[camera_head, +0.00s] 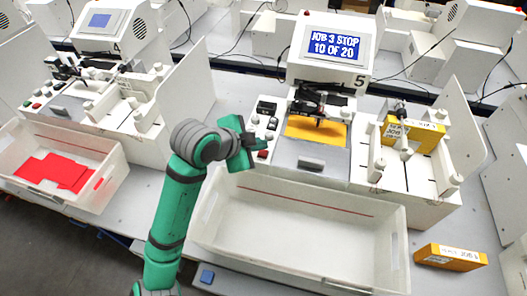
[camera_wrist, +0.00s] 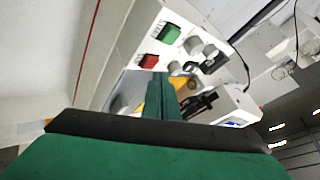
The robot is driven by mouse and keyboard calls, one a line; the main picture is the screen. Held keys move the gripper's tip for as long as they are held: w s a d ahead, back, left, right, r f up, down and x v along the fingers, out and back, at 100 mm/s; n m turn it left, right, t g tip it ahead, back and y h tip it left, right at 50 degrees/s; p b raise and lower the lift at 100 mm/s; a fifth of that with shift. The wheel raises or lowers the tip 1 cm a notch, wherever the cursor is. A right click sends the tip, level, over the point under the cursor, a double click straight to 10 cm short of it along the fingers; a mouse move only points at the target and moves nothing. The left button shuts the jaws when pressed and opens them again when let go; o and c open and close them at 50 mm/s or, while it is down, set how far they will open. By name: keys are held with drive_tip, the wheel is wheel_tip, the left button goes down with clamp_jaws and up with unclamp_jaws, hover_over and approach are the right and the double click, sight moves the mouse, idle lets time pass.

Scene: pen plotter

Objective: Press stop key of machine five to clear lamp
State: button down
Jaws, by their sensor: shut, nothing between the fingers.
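Machine five (camera_head: 325,140) stands right of centre, with a "5" under its screen. The screen (camera_head: 333,43) reads "JOB 3 STOP 10 OF 20". A small red spot (camera_head: 307,12), perhaps the lamp, shows on top of the screen housing. A red key (camera_head: 263,154) is at the near end of its left-hand key panel; it also shows in the wrist view (camera_wrist: 149,61), below a green key (camera_wrist: 169,33). My gripper (camera_head: 247,141) is shut and empty, over the panel's left edge. In the wrist view the fingertips (camera_wrist: 161,80) appear just below the red key; contact cannot be told.
A white bin (camera_head: 300,239) stands in front of machine five, empty apart from a red line on its wall. A yellow box (camera_head: 450,257) lies right of it. Machine four (camera_head: 95,85) stands at left, with red sheets (camera_head: 57,172) in its bin. Upright white side panels flank the machines.

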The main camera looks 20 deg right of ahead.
sight(260, 154)
drive_tip(key=shift+r, duration=0.15)
drive_tip(key=shift+r, duration=2.35)
drive_tip(key=shift+w, duration=0.15)
